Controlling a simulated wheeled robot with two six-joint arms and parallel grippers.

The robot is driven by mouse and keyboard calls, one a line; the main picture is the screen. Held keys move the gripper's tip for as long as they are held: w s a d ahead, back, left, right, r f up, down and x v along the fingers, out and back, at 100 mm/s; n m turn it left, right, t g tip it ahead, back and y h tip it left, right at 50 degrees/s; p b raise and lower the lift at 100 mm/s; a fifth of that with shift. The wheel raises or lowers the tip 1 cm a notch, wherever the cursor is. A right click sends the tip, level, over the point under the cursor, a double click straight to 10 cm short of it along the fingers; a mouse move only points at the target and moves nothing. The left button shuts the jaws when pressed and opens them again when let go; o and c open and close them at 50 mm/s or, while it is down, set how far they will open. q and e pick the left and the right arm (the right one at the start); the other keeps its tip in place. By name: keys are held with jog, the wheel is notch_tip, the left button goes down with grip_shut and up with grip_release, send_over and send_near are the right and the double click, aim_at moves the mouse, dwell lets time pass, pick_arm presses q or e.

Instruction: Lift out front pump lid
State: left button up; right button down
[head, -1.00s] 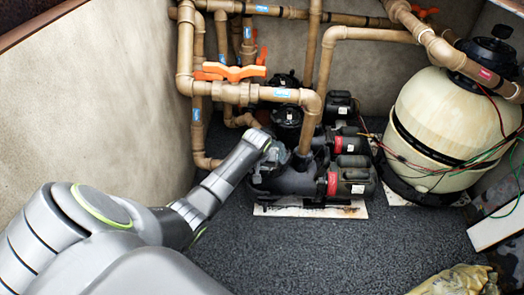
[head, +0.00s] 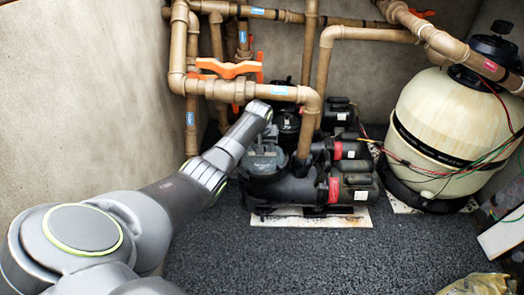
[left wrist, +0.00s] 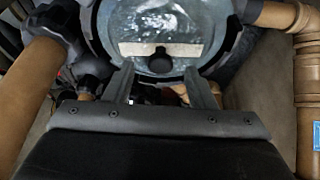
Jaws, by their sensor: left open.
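The front pump (head: 290,190) is a black unit on a white pad, with a red-and-white label. Its round lid (head: 265,160) is grey-blue and sits on the pump's left end. In the left wrist view the lid (left wrist: 150,22) is a clear disc inside a black ring, with a dark knob (left wrist: 160,62) near its lower edge. My left gripper (left wrist: 159,76) is open, its two fingers apart on either side below the knob, with nothing between them. In the head view my left arm reaches above and behind the lid; its fingers cannot be made out there. My right gripper is not in view.
Brown pipes (head: 275,93) with an orange valve handle (head: 228,69) cross just above the pump. A second pump (head: 338,118) stands behind. A cream filter tank (head: 450,125) is at the right.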

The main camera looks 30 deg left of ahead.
pick_arm(q)
jog(key=shift+w+f, duration=0.1)
jog(key=shift+f, duration=0.3)
jog(key=shift+c, duration=0.4)
jog(key=shift+r, duration=0.1)
jog(key=c, duration=1)
